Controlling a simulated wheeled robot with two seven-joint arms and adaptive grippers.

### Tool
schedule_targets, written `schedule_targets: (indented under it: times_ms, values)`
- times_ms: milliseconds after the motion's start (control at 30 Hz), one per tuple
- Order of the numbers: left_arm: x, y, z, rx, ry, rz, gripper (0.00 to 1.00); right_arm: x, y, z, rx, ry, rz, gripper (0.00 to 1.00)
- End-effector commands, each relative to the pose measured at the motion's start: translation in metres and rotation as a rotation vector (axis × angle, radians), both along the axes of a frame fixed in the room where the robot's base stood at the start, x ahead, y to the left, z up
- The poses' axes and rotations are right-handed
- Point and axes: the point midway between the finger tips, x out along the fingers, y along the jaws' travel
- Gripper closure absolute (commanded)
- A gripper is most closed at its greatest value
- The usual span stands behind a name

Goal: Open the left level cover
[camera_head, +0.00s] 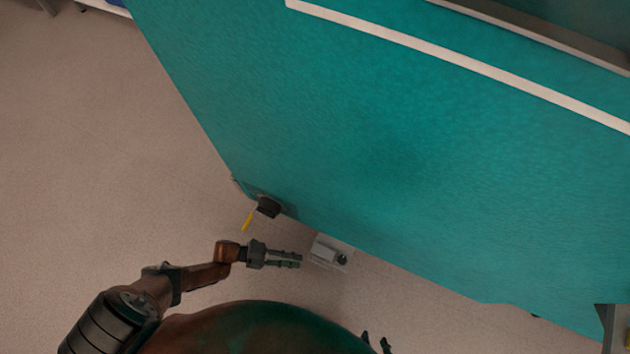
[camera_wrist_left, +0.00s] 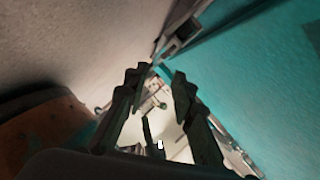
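A small pale, partly see-through box (camera_head: 325,252) with a dark round part sits at the lower edge of the teal chamber panel (camera_head: 380,150); I cannot tell for sure that it is the left level cover. My left gripper (camera_head: 300,260) is just left of this box, its fingers pointing at it, apart and empty. In the left wrist view the fingers (camera_wrist_left: 159,76) stand apart, with pale fittings (camera_wrist_left: 155,100) seen between and beyond them. Only the fingertips of my right gripper (camera_head: 375,342) show at the bottom edge of the head view, apart.
A black knob-like fitting (camera_head: 268,207) with a yellow lever (camera_head: 248,220) juts from the panel's lower left corner, above my left gripper. A pale strip (camera_head: 460,65) crosses the teal panel. Bare beige floor (camera_head: 90,150) lies to the left.

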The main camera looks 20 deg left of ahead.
Motion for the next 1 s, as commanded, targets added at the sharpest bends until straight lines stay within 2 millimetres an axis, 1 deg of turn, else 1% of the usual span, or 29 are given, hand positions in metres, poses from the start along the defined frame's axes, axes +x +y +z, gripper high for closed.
schedule_targets:
  times_ms: [167,300,400,500,633,867,1000]
  values:
    - [0.007,-0.024,-0.005,-0.006,-0.001,-0.008,0.76,-0.001,0.001,-0.006,0.001,-0.004,-0.004,0.6]
    - [0.014,-0.045,-0.01,-0.005,0.0,-0.007,0.76,-0.003,0.002,-0.015,0.001,-0.018,-0.007,0.6]
    - [0.018,-0.058,-0.013,-0.004,0.001,-0.007,0.76,-0.004,0.002,-0.019,-0.001,-0.031,-0.006,0.6]
    - [0.021,-0.066,-0.015,-0.003,0.001,-0.005,0.76,-0.004,0.001,-0.021,-0.004,-0.041,-0.005,0.6]
    - [0.023,-0.071,-0.016,-0.003,0.002,-0.004,0.76,-0.006,-0.002,-0.024,-0.012,-0.045,0.001,0.6]
    - [0.023,-0.071,-0.016,-0.002,0.002,-0.002,0.76,-0.005,-0.004,-0.023,-0.016,-0.05,0.007,0.6]
    - [0.023,-0.07,-0.016,-0.003,0.001,-0.002,0.84,-0.004,-0.004,-0.022,-0.017,-0.051,0.005,0.6]
